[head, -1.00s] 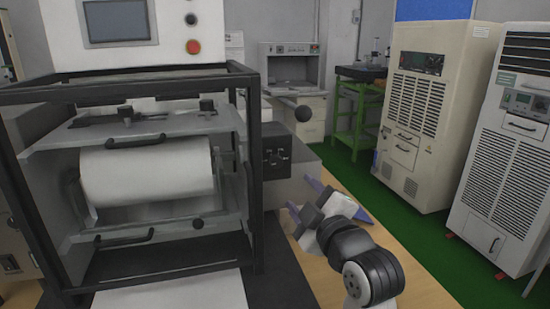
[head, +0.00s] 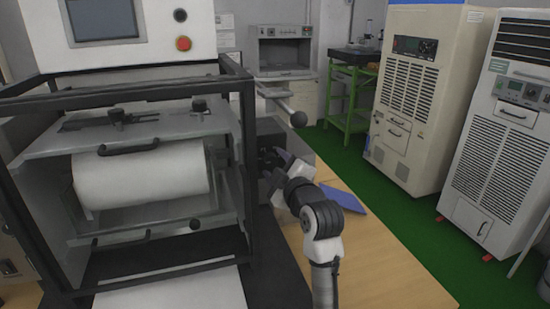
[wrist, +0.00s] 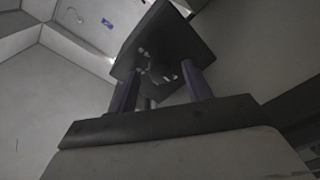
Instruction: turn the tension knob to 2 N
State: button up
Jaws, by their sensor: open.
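The black control box (head: 266,135) is mounted on the right side of the roller machine. In the wrist view its dark face (wrist: 180,38) is ahead of my gripper and shows small pale marks. A dark, rounded shape, apparently the tension knob (wrist: 160,72), shows on that face between my fingers. Its setting is too dark and small to read. My gripper (head: 275,165) is close in front of the box in the head view. In the wrist view my gripper (wrist: 160,86) has its two purple fingers apart, on either side of the knob. I cannot tell if they touch it.
The machine's black frame (head: 248,170) stands just left of my gripper. A blue flat object (head: 345,198) lies on the wooden table (head: 370,265) to the right. The table's front right is clear.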

jog(key=shift+w+a, duration=0.25)
jog(key=shift+w, duration=0.35)
jog(key=c, duration=1)
jog(key=shift+f+m, duration=0.1)
jog(key=shift+m, duration=0.3)
jog(key=m, duration=0.4)
jog(key=shift+a+m+b, duration=0.1)
jog(key=shift+m+b, duration=0.25)
jog(key=shift+m, duration=0.05)
jog(key=m+t+p, duration=0.1)
jog(key=m, duration=0.5)
jog(key=shift+a, duration=0.1)
jog(key=shift+m+h, duration=0.3)
jog(key=shift+m, duration=0.1)
